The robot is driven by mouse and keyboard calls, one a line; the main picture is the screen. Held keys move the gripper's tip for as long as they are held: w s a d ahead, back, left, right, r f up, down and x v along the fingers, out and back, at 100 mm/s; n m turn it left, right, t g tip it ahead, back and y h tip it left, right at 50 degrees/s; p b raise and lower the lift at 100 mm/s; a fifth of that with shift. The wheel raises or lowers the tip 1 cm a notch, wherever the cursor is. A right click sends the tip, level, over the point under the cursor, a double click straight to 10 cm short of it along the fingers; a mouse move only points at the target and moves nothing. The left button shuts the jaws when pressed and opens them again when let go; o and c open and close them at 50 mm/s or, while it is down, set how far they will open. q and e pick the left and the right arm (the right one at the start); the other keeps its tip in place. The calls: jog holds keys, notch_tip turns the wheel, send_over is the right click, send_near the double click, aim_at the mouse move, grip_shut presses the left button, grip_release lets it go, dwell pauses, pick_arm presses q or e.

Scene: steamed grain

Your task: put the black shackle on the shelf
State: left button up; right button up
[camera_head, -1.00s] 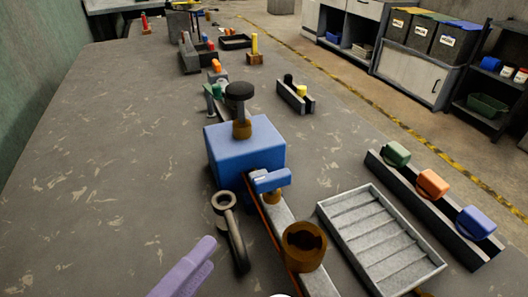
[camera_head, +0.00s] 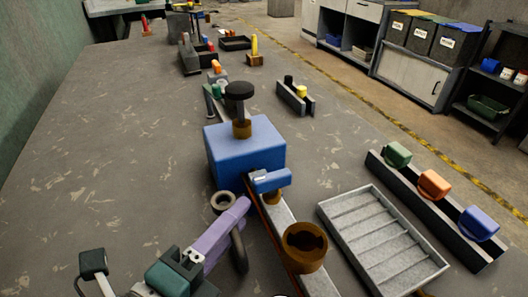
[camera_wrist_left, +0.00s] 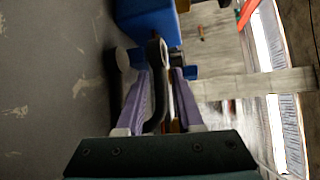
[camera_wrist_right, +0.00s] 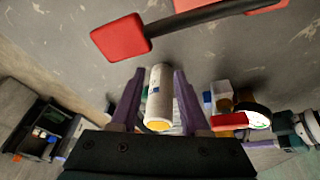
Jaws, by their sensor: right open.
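The blue block (camera_head: 244,158) with a knob and a brass cup (camera_head: 305,250) on a rail stand close by on the right. A grey ribbed tray (camera_head: 375,240) and a rack (camera_head: 430,200) with coloured blocks lie farther right. The bench's left side is clear.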

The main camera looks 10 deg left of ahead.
pick_arm(q)
grip_shut()
dwell(1.1)
